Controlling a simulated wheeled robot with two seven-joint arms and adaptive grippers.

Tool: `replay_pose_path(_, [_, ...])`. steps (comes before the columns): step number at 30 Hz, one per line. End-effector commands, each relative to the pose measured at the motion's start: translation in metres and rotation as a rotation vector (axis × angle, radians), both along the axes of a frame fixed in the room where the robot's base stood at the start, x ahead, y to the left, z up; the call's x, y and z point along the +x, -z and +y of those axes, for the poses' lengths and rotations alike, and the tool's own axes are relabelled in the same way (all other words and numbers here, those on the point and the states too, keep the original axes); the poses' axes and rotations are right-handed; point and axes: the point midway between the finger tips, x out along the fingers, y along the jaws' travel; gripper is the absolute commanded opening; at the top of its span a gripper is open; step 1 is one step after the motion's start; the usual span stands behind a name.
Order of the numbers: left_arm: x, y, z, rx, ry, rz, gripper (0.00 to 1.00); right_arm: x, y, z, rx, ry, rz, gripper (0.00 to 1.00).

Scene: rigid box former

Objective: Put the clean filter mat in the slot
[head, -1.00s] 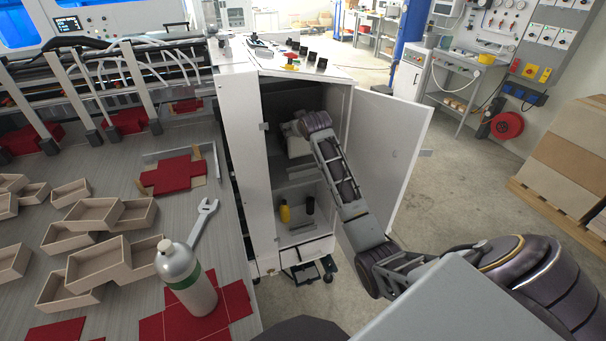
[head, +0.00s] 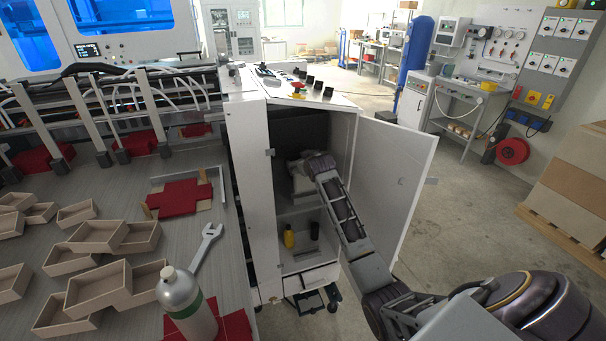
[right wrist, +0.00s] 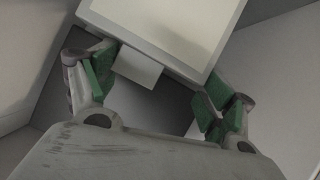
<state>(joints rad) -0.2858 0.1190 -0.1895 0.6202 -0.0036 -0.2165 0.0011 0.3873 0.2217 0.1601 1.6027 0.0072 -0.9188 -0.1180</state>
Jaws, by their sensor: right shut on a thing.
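My right arm reaches into the open white cabinet (head: 247,180), and its end is inside the upper compartment in the head view. The fingers are far apart, near the frame's lower edge. A small pale tab (right wrist: 137,67) shows between them. The mat's far end is cut off by the picture edge. I cannot make out the slot in either view. My left gripper is not in view.
The cabinet door (head: 392,190) stands open to the right of my arm. A yellow bottle (head: 289,237) and a dark one (head: 314,231) stand low inside. The table at left holds several boxes (head: 95,285), a wrench (head: 207,240) and a gas cylinder (head: 187,300).

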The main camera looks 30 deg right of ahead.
Motion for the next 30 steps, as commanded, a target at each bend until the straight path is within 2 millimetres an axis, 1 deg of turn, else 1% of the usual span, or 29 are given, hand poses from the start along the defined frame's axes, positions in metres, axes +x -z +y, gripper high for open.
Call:
replay_pose_path(5, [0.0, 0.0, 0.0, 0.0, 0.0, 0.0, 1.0, 0.0, 0.011, 0.0, 0.0, 0.0, 0.001, 0.44])
replay_pose_path(10, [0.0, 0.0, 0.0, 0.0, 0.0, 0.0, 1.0, 0.0, 0.033, 0.001, 0.001, 0.0, 0.003, 0.44])
replay_pose_path(15, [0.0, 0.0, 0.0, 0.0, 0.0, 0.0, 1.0, 0.0, 0.047, 0.0, 0.001, -0.001, 0.001, 0.44])
replay_pose_path(29, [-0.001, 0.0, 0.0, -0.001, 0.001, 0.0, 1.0, 0.0, 0.051, 0.0, 0.0, 0.0, 0.0, 0.44])
replay_pose_path(30, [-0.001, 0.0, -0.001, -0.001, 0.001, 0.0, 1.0, 0.0, 0.051, 0.0, 0.0, 0.0, 0.0, 0.88])
